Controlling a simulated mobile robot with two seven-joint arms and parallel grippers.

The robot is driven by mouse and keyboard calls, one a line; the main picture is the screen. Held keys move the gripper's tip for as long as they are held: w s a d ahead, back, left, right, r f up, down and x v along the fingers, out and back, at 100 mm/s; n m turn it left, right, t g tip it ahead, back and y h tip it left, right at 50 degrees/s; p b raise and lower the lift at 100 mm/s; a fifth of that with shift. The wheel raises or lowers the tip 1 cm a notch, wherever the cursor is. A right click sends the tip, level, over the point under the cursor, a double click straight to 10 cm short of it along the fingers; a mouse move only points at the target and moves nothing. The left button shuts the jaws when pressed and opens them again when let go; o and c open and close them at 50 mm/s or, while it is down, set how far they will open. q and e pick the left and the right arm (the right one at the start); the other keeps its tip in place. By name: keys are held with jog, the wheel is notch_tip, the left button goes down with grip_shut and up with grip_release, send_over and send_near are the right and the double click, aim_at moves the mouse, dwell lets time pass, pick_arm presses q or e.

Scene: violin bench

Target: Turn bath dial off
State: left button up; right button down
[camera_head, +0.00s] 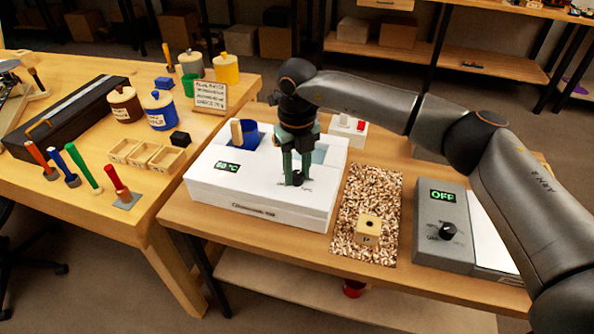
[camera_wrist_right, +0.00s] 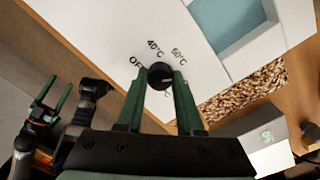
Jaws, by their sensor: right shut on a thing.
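The white bath unit (camera_head: 262,205) stands on the right-hand bench, with a green display (camera_head: 227,167) that shows a temperature in °C; its first digit is hard to read. Its black dial (camera_head: 295,178) is on the top face.
Right of the bath are a speckled mat (camera_head: 365,195) with a small wooden block (camera_head: 368,229) and a grey unit (camera_head: 441,222) reading OFF. Tools and jars crowd the left bench (camera_head: 70,195).

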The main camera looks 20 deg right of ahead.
jog(key=n, duration=0.4)
jog(key=shift+n, duration=0.3)
jog(key=n, duration=0.3)
jog(key=shift+n+b, duration=0.3)
jog(key=shift+b, duration=0.05)
jog(key=n, duration=0.3)
jog(key=shift+n, duration=0.3)
jog(key=n, duration=0.3)
jog(key=shift+r+n, duration=0.1)
jog(key=shift+n, duration=0.2)
jog(key=n, duration=0.3)
jog(key=shift+n+b, duration=0.3)
jog(key=shift+n, duration=0.1)
jog(key=n, duration=0.3)
jog(key=shift+w+n, duration=0.1)
jog(key=shift+n, duration=0.2)
jog(key=n, duration=0.3)
pick_arm(q)
jog(key=shift+w+d+f, duration=0.1)
jog(key=shift+d+f, duration=0.4)
pick_arm(e)
jog(key=shift+n, duration=2)
